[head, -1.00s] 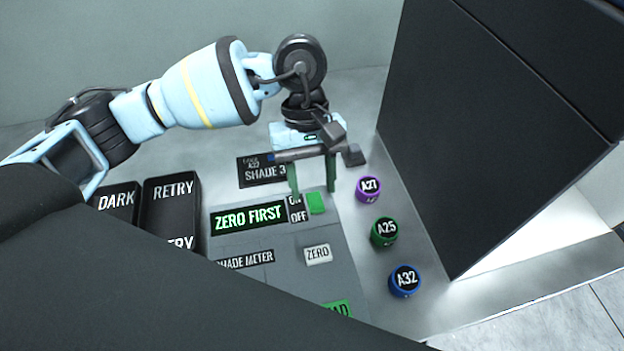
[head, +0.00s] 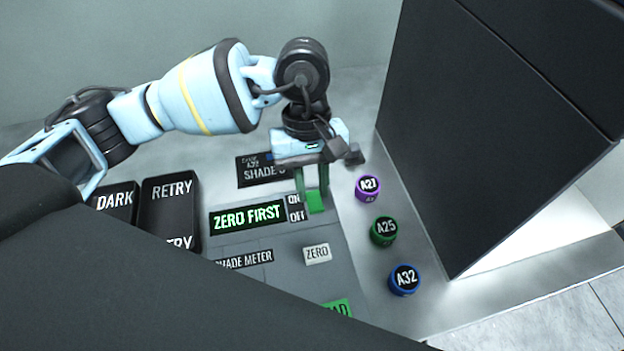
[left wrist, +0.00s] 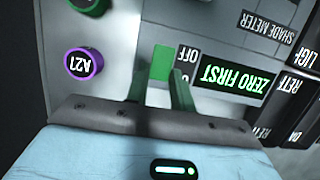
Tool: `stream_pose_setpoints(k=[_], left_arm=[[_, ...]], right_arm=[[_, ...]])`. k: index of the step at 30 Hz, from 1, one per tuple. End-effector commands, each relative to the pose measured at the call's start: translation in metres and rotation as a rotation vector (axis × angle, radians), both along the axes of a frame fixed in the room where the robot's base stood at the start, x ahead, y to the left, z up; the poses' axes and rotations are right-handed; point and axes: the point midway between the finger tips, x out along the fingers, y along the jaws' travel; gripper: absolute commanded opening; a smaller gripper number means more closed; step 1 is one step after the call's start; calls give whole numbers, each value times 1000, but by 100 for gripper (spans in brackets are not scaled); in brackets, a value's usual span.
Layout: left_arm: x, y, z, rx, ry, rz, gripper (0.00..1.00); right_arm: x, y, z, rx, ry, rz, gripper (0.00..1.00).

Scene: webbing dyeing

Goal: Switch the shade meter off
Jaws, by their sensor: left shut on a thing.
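The shade meter (head: 300,230) is a grey panel whose lit display (head: 247,216) reads ZERO FIRST; the display also shows in the left wrist view (left wrist: 236,78). Beside it is a green switch (head: 316,205) next to ON and OFF labels, also in the left wrist view (left wrist: 163,62). My left gripper (head: 312,190) points down at the switch, its green fingers shut on it, one on either side. The fingers hide part of the switch, so I cannot tell its exact position. My right gripper is not in view.
A white ZERO button (head: 318,253) sits below the switch. Round pots A27 (head: 368,188), A25 (head: 384,231) and A32 (head: 405,280) stand to the right, before a tall dark block (head: 480,130). Dark RETRY (head: 172,215) and DARK (head: 115,201) trays lie left.

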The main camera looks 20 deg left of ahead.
Motion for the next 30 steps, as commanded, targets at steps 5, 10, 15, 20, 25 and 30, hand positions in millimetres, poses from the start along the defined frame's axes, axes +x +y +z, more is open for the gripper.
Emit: stream_pose_setpoints(k=[5, 10, 15, 20, 25, 30], left_arm=[[-4, -3, 1, 82, -123, -5, 1], [-6, -4, 3, 122, -184, -2, 1], [-6, -4, 3, 127, -190, 0, 1], [-6, -4, 3, 126, -189, 0, 28], [-6, -4, 3, 126, -189, 0, 45], [-6, -4, 3, 126, -188, 1, 45]], right_arm=[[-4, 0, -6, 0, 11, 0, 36], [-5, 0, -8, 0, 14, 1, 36], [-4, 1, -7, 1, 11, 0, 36], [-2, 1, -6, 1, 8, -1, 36], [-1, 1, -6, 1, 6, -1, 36], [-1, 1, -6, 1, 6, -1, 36]])
